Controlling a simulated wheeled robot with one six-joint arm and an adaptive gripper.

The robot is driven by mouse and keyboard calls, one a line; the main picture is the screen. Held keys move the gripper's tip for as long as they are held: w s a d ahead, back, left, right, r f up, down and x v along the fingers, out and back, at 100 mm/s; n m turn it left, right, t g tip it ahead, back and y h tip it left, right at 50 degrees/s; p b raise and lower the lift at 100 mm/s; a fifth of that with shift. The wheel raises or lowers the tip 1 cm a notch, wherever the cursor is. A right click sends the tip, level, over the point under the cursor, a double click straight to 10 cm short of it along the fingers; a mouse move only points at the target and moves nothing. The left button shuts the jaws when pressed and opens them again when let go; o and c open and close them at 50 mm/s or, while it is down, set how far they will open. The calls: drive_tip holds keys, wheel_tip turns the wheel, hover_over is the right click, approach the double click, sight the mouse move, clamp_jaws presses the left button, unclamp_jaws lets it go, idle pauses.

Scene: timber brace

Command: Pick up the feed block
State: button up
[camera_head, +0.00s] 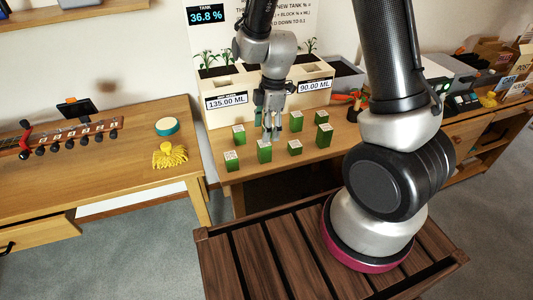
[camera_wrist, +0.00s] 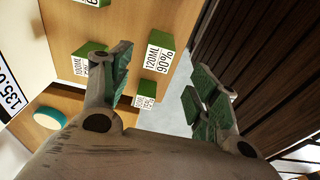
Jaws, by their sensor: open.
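Several green feed blocks with white printed tops stand apart on the wooden table. One (camera_head: 264,152) is at the front, just below my gripper (camera_head: 271,134) in the head view. Others include a front left block (camera_head: 232,161) and a front right block (camera_head: 295,147). In the wrist view a block labelled 120ML 90% (camera_wrist: 160,57) shows between and beyond my open fingers. A block labelled 100ML (camera_wrist: 82,64) is left of it, partly behind a finger. A smaller-looking one (camera_wrist: 146,101) is lower down. My gripper is empty and points down. Which block is meant cannot be told.
A planter (camera_head: 229,114) with 135.00 ML and 90.00 ML labels stands behind the blocks. A tank sign (camera_head: 206,16) reads 36.8 %. Dark slats lie in front.

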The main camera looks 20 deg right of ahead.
drive_tip(key=f, duration=0.7)
drive_tip(key=shift+w+a+f, duration=0.15)
drive_tip(key=shift+a+f, duration=0.1)
drive_tip(key=shift+a, duration=0.15)
drive_tip(key=c, duration=1.2)
